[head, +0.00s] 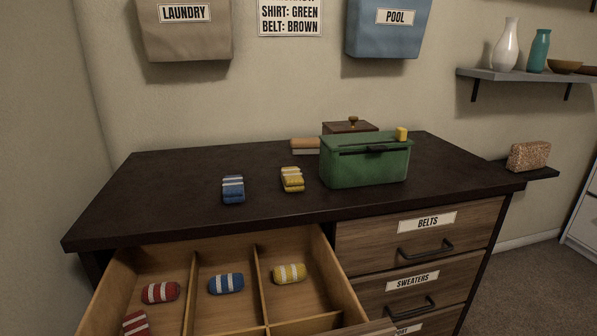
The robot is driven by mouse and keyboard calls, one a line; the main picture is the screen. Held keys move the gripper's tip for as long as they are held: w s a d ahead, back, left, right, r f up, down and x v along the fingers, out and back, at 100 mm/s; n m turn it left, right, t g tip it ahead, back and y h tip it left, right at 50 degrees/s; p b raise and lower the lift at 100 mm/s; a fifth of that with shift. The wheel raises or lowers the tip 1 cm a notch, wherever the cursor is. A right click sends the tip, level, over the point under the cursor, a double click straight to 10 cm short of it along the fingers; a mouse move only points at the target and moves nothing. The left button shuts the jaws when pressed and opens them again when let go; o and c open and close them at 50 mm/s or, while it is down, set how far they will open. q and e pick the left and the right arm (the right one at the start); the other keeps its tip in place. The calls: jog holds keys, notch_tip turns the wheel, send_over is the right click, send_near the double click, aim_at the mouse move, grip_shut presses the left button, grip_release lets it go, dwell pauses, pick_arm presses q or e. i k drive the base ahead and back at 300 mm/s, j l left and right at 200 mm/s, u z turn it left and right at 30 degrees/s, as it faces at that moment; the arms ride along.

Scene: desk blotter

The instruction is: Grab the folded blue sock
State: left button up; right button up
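A folded blue sock (233,190) with pale stripes lies on the dark desk top (165,190), left of a folded yellow sock (292,180). Another blue striped bundle (226,284), rolled up, lies in the middle back compartment of the open drawer (191,300). Neither of my grippers shows in the head view. Nothing is touching the folded blue sock.
A green box (365,165) stands right of the yellow sock, with a brush (305,146) and a brown wooden box (350,128) behind. The drawer also holds red bundles (160,292) and a yellow bundle (289,273). The desk's left part is clear.

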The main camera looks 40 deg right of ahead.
aim_at(233, 190)
jog(key=i+z, duration=0.2)
jog(key=z, duration=0.15)
jog(key=i+z, duration=0.2)
jog(key=z, duration=0.2)
